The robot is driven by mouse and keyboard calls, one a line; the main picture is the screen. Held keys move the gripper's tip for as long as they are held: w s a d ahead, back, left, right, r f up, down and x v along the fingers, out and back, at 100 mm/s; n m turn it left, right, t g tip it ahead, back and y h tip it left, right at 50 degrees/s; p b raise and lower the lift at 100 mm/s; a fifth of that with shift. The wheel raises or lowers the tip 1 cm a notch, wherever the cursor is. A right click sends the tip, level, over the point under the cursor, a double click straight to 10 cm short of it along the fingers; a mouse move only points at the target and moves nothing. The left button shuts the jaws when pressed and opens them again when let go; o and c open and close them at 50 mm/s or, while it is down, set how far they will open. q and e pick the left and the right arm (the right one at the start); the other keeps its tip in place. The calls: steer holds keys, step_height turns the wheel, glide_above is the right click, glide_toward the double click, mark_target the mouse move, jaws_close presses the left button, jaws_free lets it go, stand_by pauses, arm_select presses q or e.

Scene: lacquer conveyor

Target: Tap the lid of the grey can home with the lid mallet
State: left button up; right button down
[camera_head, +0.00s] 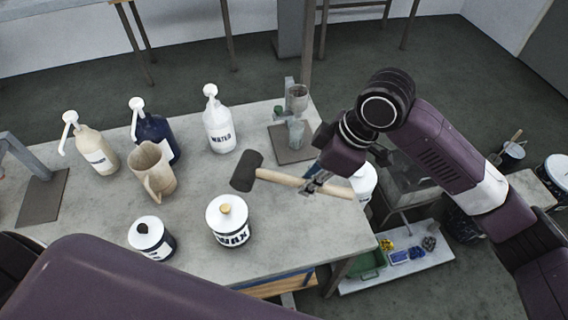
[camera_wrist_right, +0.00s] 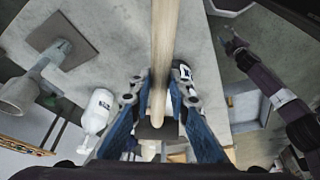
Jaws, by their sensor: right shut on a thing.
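My right gripper (camera_head: 318,183) is shut on the wooden handle of the lid mallet (camera_head: 246,172) and holds it above the table. The mallet's dark head points left, above and behind the white-lidded can marked WAX (camera_head: 230,236). The handle (camera_wrist_right: 164,60) runs between the blue fingers of my right gripper (camera_wrist_right: 158,105) in the wrist view. The WAX can has a tan knob on top. A second can (camera_head: 151,240) with a dark knob and dark label stands to its left. I cannot tell which can is the grey one. My left gripper (camera_wrist_right: 234,44) shows small in the wrist view.
Pump bottles (camera_head: 220,128), (camera_head: 155,133) and (camera_head: 97,150) and a beige jug (camera_head: 153,170) stand behind on the table. A stand on a dark plate (camera_head: 285,152) is at the back right. A white container (camera_head: 364,180) is partly hidden behind my right gripper.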

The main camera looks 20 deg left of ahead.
mark_target(283, 181)
steer(key=a+n, duration=0.1)
steer(key=a+n+g, duration=0.1)
steer(key=a, duration=0.1)
steer(key=s+a+r+n+p, duration=0.1)
steer(key=a, duration=0.1)
steer(key=shift+a+n, duration=0.1)
steer(key=shift+n, duration=0.2)
steer(key=shift+s+a, duration=0.1)
steer(key=shift+a, duration=0.1)
arm_select(q)
steer(key=f+b, duration=0.2)
steer(key=w+f+b, duration=0.1)
steer(key=b, duration=0.2)
steer(key=shift+f+b, duration=0.3)
steer(key=shift+f, duration=0.05)
arm_select(e)
step_height(283, 181, down, 6)
steer(key=shift+s+d+r, duration=0.1)
steer(key=shift+d, duration=0.05)
arm_select(q)
steer(key=shift+d, duration=0.2)
arm_select(e)
steer(key=shift+f, duration=0.65)
steer(key=shift+r, duration=0.1)
arm_select(q)
step_height(283, 181, up, 8)
steer(key=p, duration=0.8)
arm_select(e)
step_height(283, 181, up, 8)
